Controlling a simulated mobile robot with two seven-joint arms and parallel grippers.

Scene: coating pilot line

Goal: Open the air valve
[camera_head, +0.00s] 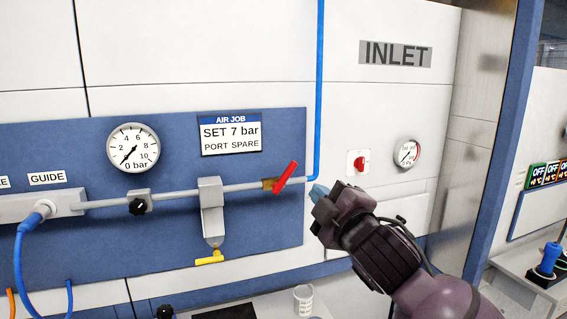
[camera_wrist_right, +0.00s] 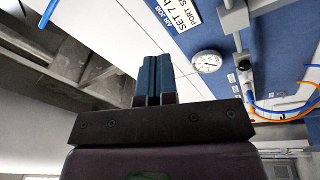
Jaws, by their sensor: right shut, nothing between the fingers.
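The air valve is a brass body (camera_head: 269,184) with a red lever (camera_head: 286,178), on the grey pipe (camera_head: 243,188) at the right part of the blue panel (camera_head: 60,143). The lever slants up to the right, at an angle to the pipe. My right gripper (camera_head: 318,193) is shut and empty, just right of the lever and apart from it. Its blue fingers (camera_wrist_right: 153,80) are together in the wrist view, where I cannot make out the lever. The round gauge (camera_head: 133,147) has its needle at the lower left, near 0. My left gripper is not in view.
A blue air line (camera_head: 319,80) runs down to the pipe's right end, close to my right gripper. A grey regulator block (camera_head: 211,205) with a yellow handle (camera_head: 209,258) hangs left of the valve. A red knob (camera_head: 360,163) and small gauge (camera_head: 407,153) are on the white wall.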

